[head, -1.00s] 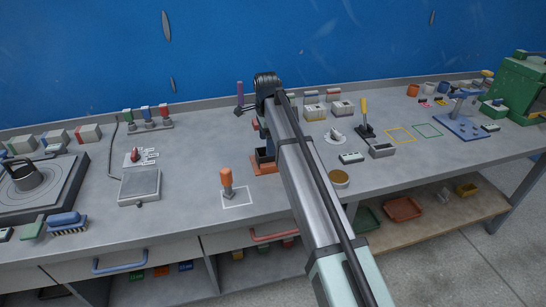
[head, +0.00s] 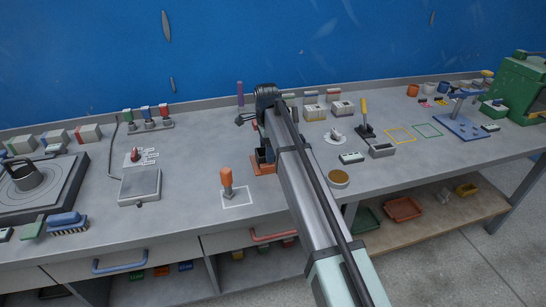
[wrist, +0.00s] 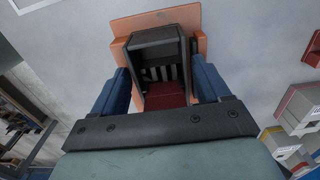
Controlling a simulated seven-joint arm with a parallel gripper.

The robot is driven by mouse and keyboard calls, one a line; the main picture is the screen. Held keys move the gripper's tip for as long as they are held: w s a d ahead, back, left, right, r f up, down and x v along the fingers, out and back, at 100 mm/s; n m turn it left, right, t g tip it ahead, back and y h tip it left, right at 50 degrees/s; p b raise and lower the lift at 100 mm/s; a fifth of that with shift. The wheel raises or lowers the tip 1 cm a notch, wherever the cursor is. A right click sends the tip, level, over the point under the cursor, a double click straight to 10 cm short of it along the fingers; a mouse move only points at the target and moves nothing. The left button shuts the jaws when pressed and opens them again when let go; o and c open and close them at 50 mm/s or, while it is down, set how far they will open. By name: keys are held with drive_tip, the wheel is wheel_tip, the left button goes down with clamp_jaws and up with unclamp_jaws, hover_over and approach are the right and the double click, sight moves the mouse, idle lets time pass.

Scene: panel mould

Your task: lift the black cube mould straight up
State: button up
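The black cube mould (wrist: 157,42) is an open dark box, upright on an orange base plate (wrist: 122,24). Pale and dark stripes and a red surface show inside it. In the head view the mould (head: 262,155) is partly hidden behind my arm, with the orange plate (head: 262,169) under it. My gripper (wrist: 161,78) has its two blue fingers spread on either side of the mould, the left one very close to its wall and the right one with a slight gap. Contact cannot be made out. In the head view my arm hides the fingers.
An orange-handled tool (head: 227,183) stands in a white outline left of the mould. A scale (head: 140,186) is further left. Small boxes (head: 315,112) stand behind. Bench between is clear.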

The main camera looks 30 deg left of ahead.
drive_tip(key=c, duration=0.9)
drive_tip(key=shift+r, duration=0.25)
wheel_tip(320, 180, up, 7)
idle(1.6)
